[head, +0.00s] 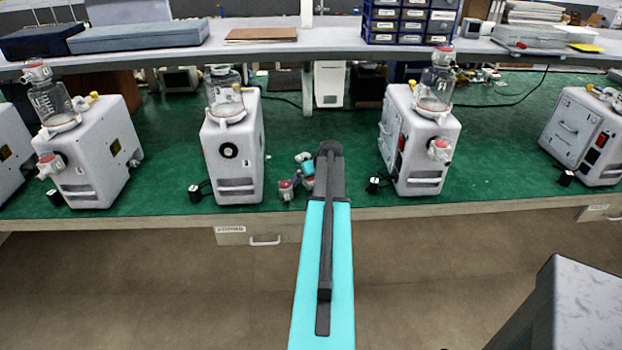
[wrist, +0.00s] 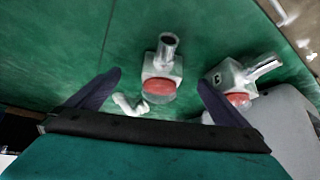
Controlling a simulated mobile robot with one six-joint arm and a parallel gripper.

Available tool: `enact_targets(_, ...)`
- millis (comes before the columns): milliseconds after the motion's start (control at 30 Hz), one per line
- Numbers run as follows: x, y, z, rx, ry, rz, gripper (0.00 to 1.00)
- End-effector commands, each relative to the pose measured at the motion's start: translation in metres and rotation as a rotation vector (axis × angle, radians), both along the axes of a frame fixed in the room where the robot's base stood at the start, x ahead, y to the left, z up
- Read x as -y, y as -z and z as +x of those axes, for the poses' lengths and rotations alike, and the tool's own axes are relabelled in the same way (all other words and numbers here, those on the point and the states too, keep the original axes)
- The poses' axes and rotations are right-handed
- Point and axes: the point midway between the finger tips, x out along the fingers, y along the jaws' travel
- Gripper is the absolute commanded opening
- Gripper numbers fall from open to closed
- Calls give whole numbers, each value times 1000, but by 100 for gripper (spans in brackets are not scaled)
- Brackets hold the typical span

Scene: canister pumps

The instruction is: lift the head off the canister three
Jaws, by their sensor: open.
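A glass canister (head: 225,94) without a red-capped head on top stands on the middle white pump (head: 230,155). The left canister (head: 50,102) and the right canister (head: 436,88) each carry a white head with red parts. No number is readable on the canisters, so I cannot tell which is three. In the wrist view my gripper (wrist: 160,88) is open and empty above the green bench. A loose white head with a red cap and metal tube (wrist: 163,66) lies ahead, between the finger directions. A second loose head (wrist: 242,78) lies beside the right finger.
Loose parts (head: 286,188) lie on the green mat right of the middle pump. My arm hides part of that gap. Another pump (head: 588,135) stands far right. A shelf (head: 340,43) with boxes spans the back. A grey block (head: 575,310) stands at the lower right.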

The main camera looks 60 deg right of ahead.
Motion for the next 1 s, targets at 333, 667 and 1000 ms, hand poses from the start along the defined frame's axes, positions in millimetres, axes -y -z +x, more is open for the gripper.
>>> enact_targets(333,0,-8,0,1,0,-1,100)
enact_targets(667,0,-19,0,1,0,-1,100)
enact_targets(1000,0,-30,0,0,0,0,100)
